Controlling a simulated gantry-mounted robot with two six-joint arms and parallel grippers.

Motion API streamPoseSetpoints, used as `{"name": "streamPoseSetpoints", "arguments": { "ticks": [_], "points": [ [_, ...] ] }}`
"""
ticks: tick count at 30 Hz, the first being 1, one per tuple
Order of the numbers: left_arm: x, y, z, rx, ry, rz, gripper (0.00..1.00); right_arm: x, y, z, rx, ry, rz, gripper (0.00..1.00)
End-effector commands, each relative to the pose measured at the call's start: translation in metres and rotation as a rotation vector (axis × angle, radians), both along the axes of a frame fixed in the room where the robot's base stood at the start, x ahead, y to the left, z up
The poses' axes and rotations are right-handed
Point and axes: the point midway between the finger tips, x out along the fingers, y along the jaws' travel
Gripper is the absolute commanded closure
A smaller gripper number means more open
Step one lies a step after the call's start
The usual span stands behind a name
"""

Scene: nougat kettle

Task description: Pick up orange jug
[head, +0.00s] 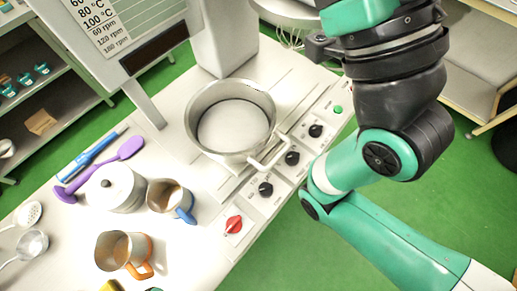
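The orange jug (113,250) is a metal jug with an orange handle. It stands upright on the white worktop at the lower left of the head view, its handle toward the lower right. No gripper is visible at it. My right arm enters from the lower right and bends up past the top edge; its gripper fingers are not visible. My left gripper is not in view.
A blue-handled jug (164,197) and a white lidded pot (115,188) stand behind the orange jug. A purple spoon (95,168) and blue tool (88,154) lie beyond. A large kettle (197,147) stands right, near the control panel (262,207). Ladles lie at left.

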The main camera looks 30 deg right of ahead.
Motion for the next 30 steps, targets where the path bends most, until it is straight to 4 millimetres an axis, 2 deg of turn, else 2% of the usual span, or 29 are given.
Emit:
{"name": "streamPoseSetpoints", "arguments": {
  "ticks": [14, 17, 23, 30],
  "points": [
    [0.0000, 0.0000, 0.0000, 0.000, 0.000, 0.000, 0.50, 0.0000, 0.0000, 0.0000, 0.000, 0.000, 0.000, 0.50],
    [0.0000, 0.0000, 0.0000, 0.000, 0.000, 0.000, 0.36, 0.0000, 0.0000, 0.0000, 0.000, 0.000, 0.000, 0.50],
    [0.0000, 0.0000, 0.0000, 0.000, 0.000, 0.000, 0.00, 0.0000, 0.0000, 0.0000, 0.000, 0.000, 0.000, 0.50],
    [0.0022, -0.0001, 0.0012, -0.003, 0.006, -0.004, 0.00, 0.0000, 0.0000, 0.0023, 0.000, 0.000, 0.000, 0.50]
  ]
}}
